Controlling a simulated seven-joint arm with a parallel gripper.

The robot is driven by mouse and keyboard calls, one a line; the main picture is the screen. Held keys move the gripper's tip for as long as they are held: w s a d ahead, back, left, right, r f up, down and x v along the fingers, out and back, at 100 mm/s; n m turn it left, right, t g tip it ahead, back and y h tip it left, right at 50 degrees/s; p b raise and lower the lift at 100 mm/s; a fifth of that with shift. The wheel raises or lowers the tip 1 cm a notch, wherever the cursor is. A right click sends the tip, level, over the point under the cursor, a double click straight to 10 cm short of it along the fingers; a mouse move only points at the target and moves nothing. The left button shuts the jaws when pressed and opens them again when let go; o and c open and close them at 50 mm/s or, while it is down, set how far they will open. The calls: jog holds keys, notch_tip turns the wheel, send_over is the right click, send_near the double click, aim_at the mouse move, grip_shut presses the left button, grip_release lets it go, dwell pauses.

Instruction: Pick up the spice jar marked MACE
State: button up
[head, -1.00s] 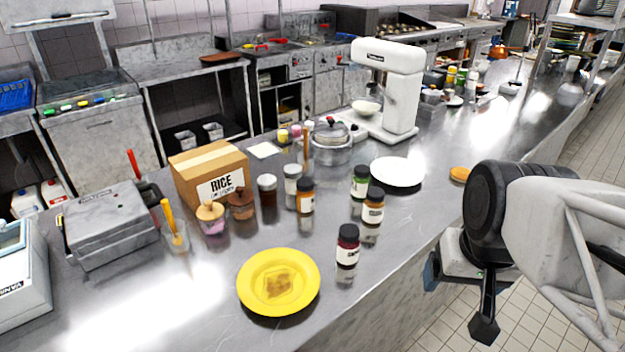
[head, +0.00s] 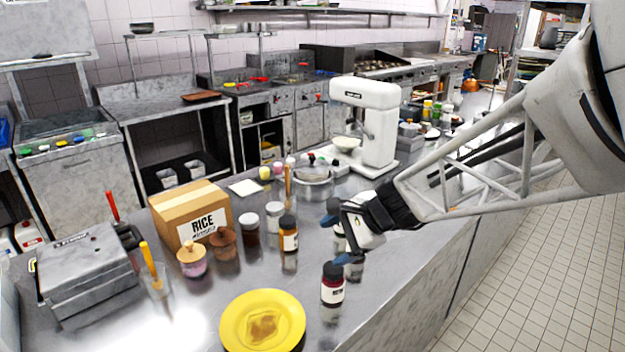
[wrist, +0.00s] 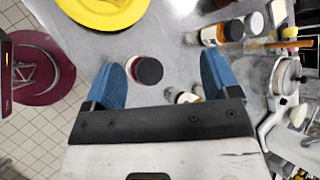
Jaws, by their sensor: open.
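My gripper (head: 337,240) is open and empty above the counter, its blue fingertips pointing left in the head view. A dark red jar with a black lid (head: 332,285) stands upright just below and in front of it. In the wrist view that jar (wrist: 148,72) appears between the open fingers (wrist: 162,76), nearer the left one. An orange jar (head: 288,236) stands to the left; it also shows in the wrist view (wrist: 212,34). Other jars behind my gripper are partly hidden. I cannot read MACE on any label.
A yellow plate (head: 232,335) lies left of the dark red jar. A rice box (head: 167,211), a pale-lidded jar (head: 274,216), a dark jar (head: 248,230) and wooden-lidded pots stand to the left. A white mixer (head: 362,95) is behind. The counter's edge runs along the right.

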jog(key=w+a+f+m+t+y, duration=0.1)
jog(key=w+a+f+m, duration=0.15)
jog(key=w, duration=0.25)
jog(key=w+a+f+m+t+y, duration=0.1)
jog(key=w+a+m, duration=0.1)
jog(key=w+m, duration=0.15)
jog(key=m+t+y, duration=0.1)
jog(key=m+t, duration=0.1)
jog(key=m, duration=0.3)
send_near(291, 221)
jog(key=x, duration=0.3)
jog(key=shift+w+a+f, duration=0.25)
jog(key=shift+x, duration=1.25)
jog(key=shift+a, duration=0.15)
jog(key=shift+x, duration=2.55)
jog(key=c, duration=1.1)
